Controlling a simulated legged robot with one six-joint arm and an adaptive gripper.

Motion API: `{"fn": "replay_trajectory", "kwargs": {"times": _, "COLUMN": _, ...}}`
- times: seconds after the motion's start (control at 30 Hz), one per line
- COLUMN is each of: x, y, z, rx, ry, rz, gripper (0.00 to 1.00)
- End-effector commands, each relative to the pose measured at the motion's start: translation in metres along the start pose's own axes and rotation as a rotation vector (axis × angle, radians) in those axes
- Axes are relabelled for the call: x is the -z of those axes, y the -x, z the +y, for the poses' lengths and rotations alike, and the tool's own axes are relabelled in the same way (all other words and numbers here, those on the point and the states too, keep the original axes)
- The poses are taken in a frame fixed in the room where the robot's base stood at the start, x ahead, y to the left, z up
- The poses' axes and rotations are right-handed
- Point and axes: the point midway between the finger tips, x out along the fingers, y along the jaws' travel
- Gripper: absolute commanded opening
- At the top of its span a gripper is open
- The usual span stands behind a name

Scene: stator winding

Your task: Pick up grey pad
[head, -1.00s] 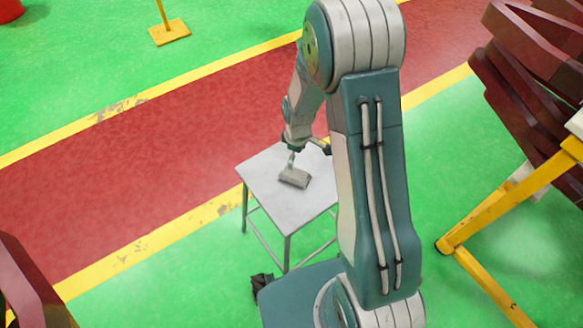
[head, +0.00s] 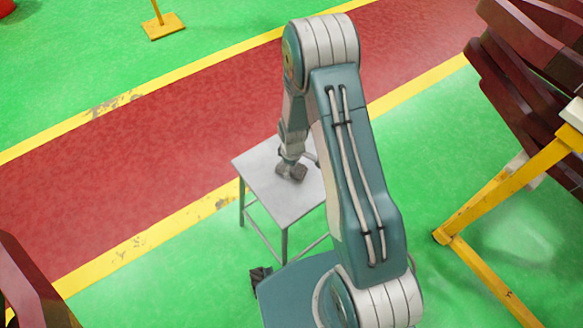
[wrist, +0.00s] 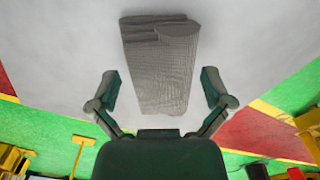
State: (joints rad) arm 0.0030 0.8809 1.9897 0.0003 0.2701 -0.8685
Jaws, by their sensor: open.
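The grey pad (wrist: 160,70) lies on a light grey stool top (head: 285,205). In the wrist view it is a ribbed, elongated block, darker at its far end. My gripper (wrist: 163,90) is open, with one finger on each side of the pad's near part and a visible gap on both sides. In the head view the pad (head: 292,172) is partly hidden by my gripper (head: 291,165), which is right over it. I cannot tell how high the fingertips are above the stool top.
The stool top around the pad is bare. A yellow frame (head: 510,185) and stacked dark red parts (head: 530,80) stand at the right. A yellow post base (head: 163,26) is at the upper left. The red lane (head: 120,160) is clear.

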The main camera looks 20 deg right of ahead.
Motion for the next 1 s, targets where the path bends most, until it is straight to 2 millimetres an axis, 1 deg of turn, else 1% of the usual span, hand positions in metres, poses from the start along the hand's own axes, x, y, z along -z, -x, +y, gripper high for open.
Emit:
{"fn": "replay_trajectory", "kwargs": {"times": 0.07, "x": 0.000, "y": 0.000, "z": 0.000, "rx": 0.000, "ry": 0.000, "rz": 0.000, "gripper": 1.00}}
{"fn": "replay_trajectory", "kwargs": {"times": 0.17, "x": 0.000, "y": 0.000, "z": 0.000, "rx": 0.000, "ry": 0.000, "rz": 0.000, "gripper": 0.60}}
{"fn": "replay_trajectory", "kwargs": {"times": 0.2, "x": 0.000, "y": 0.000, "z": 0.000, "rx": 0.000, "ry": 0.000, "rz": 0.000, "gripper": 0.43}}
{"fn": "replay_trajectory", "kwargs": {"times": 0.53, "x": 0.000, "y": 0.000, "z": 0.000, "rx": 0.001, "ry": 0.000, "rz": -0.001, "gripper": 0.41}}
{"fn": "replay_trajectory", "kwargs": {"times": 0.67, "x": 0.000, "y": 0.004, "z": 0.000, "rx": 0.000, "ry": 0.000, "rz": 0.000, "gripper": 0.41}}
{"fn": "replay_trajectory", "kwargs": {"times": 0.77, "x": 0.000, "y": 0.012, "z": 0.001, "rx": -0.001, "ry": 0.000, "rz": 0.001, "gripper": 0.41}}
{"fn": "replay_trajectory", "kwargs": {"times": 0.9, "x": 0.001, "y": 0.034, "z": 0.001, "rx": -0.003, "ry": 0.000, "rz": 0.003, "gripper": 0.41}}
{"fn": "replay_trajectory", "kwargs": {"times": 1.0, "x": -0.011, "y": 0.051, "z": -0.011, "rx": -0.001, "ry": -0.001, "rz": 0.001, "gripper": 0.41}}
